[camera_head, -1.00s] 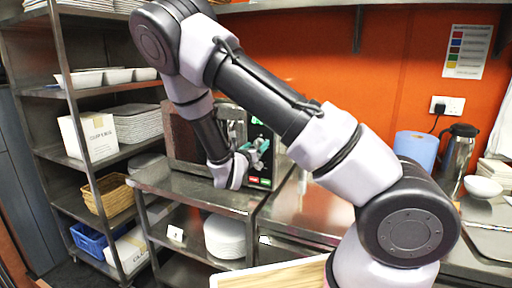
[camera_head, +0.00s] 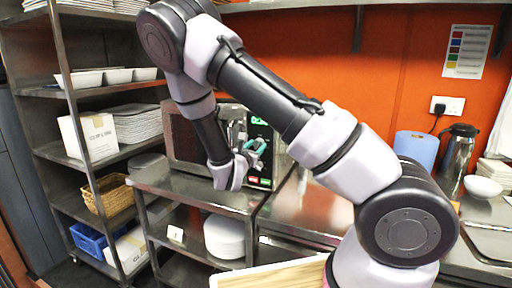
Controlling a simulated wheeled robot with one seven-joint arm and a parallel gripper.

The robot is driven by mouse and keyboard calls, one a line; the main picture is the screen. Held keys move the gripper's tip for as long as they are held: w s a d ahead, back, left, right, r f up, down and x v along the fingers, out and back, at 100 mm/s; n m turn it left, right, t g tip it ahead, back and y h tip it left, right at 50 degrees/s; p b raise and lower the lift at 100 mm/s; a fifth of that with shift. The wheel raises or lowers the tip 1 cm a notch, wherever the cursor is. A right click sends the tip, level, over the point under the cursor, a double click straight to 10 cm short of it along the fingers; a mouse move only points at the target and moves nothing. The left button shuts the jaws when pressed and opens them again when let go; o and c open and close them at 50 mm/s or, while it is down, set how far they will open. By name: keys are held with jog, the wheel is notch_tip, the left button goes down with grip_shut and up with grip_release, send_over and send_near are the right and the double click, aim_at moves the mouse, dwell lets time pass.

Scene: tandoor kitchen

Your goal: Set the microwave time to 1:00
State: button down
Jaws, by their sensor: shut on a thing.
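The microwave (camera_head: 184,138) stands on the steel shelf unit, with a dark control panel (camera_head: 264,173) on its right side. Its green lit display (camera_head: 259,121) is too small to read surely; the digits seem to start with 0. My gripper (camera_head: 258,150) is at the panel, below the display and above the red and green buttons (camera_head: 259,182). Its teal fingers are shut on what appears to be the microwave dial, which the fingers hide. My arm covers part of the microwave door.
A steel shelf unit (camera_head: 205,190) carries the microwave, with stacked white plates (camera_head: 225,237) below. A rack at left holds boxes, dishes and baskets. A blue container (camera_head: 416,150) and a steel jug (camera_head: 457,158) stand on the right counter.

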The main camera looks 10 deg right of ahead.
jog(key=m, duration=0.3)
jog(key=shift+f+m, duration=0.1)
jog(key=shift+m, duration=0.3)
jog(key=shift+m+h, duration=0.4)
jog(key=shift+m, duration=1.5)
jog(key=shift+c, duration=1.8)
grip_release()
jog(key=shift+s, duration=0.1)
jog(key=v, duration=1)
jog(key=shift+s+a, duration=0.2)
jog(key=shift+s, duration=0.1)
